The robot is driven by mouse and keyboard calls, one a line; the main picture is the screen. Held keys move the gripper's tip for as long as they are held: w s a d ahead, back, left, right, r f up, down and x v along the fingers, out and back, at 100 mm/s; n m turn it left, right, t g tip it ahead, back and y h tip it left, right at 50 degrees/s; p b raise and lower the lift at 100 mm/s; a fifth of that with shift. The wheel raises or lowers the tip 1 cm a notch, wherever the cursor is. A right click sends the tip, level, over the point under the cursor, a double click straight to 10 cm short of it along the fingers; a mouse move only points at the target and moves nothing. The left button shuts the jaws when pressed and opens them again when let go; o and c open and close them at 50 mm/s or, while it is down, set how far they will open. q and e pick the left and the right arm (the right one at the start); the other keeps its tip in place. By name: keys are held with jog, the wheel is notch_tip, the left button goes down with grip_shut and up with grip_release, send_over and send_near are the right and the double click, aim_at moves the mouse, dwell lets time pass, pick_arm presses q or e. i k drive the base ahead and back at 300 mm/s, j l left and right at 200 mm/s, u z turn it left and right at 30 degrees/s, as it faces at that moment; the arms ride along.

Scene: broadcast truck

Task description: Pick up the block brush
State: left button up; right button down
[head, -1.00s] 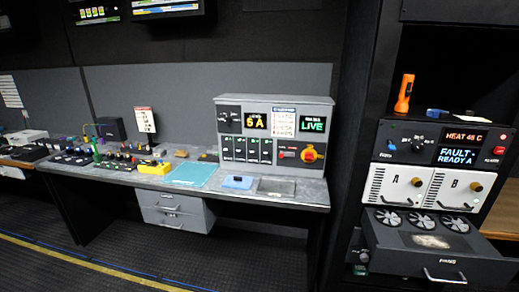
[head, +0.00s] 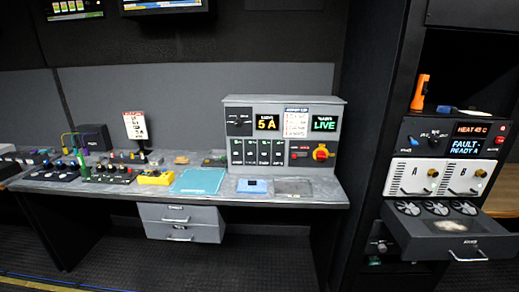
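I cannot tell for sure which thing is the block brush. A small tan block (head: 181,159) lies at the back of the desk, left of the grey console, and is too small to make out bristles. A small blue item (head: 446,110) lies on top of the rack unit, beside an orange torch (head: 420,92); its shape is also unclear. Neither of my grippers is in view.
The grey desk (head: 325,192) carries a console (head: 283,139), a teal mat (head: 199,181), a blue pad (head: 252,186) and a yellow box (head: 155,177). At right, the rack's open fan drawer (head: 450,226) juts out, with a pale patch on it. The floor before the desk is clear.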

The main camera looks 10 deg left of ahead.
aim_at(179, 160)
jog(key=j+z, duration=0.1)
jog(key=j, duration=0.35)
jog(key=j+z, duration=0.1)
jog(key=j, duration=0.35)
jog(key=k+j+z, duration=0.1)
jog(key=j, duration=0.35)
jog(key=j+z, duration=0.1)
jog(key=j, duration=0.35)
jog(key=k+j+z, duration=0.15)
jog(key=j, duration=0.25)
jog(key=j+z, duration=0.1)
jog(key=j, duration=0.35)
jog(key=k+j+z, duration=0.1)
jog(key=j, duration=0.3)
jog(key=k+j+z, duration=0.1)
jog(key=j, duration=0.3)
jog(key=k+j, duration=0.1)
jog(key=j, duration=0.4)
jog(key=j+z, duration=0.1)
jog(key=j, duration=0.4)
jog(key=k+j+z, duration=0.1)
jog(key=j, duration=0.35)
jog(key=k+j, duration=0.15)
jog(key=j, duration=0.35)
